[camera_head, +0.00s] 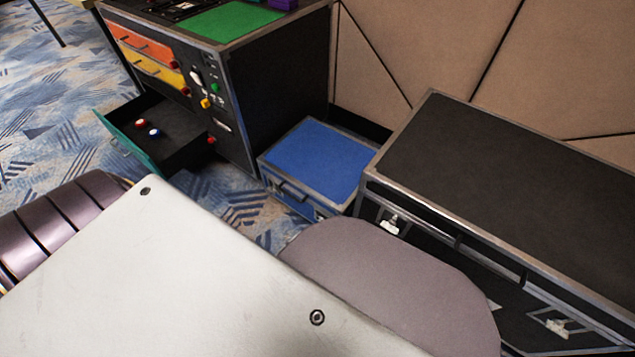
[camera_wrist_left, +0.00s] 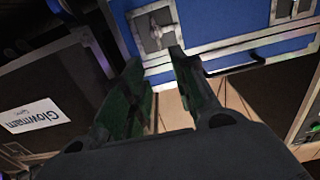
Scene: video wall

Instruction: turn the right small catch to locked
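The small blue case (camera_head: 318,160) stands on the carpet between the drawer cabinet and the large black case in the head view. It also shows in the left wrist view (camera_wrist_left: 215,22). There a silver catch (camera_wrist_left: 155,27) sits on its face, on the side towards a black case, with a second catch (camera_wrist_left: 291,8) further right. I cannot tell whether either is locked. My left gripper (camera_wrist_left: 155,60) is open and empty. Its fingertips are close to the first catch, and I cannot tell if they touch it. My right gripper is in neither view.
The large black case (camera_head: 520,180) with its own catches stands right of the blue case. The drawer cabinet (camera_head: 285,90) stands left, its lowest drawer (camera_head: 165,135) pulled out. A dark handle (camera_wrist_left: 235,65) projects from the blue case. Pale arm parts of mine cover the foreground.

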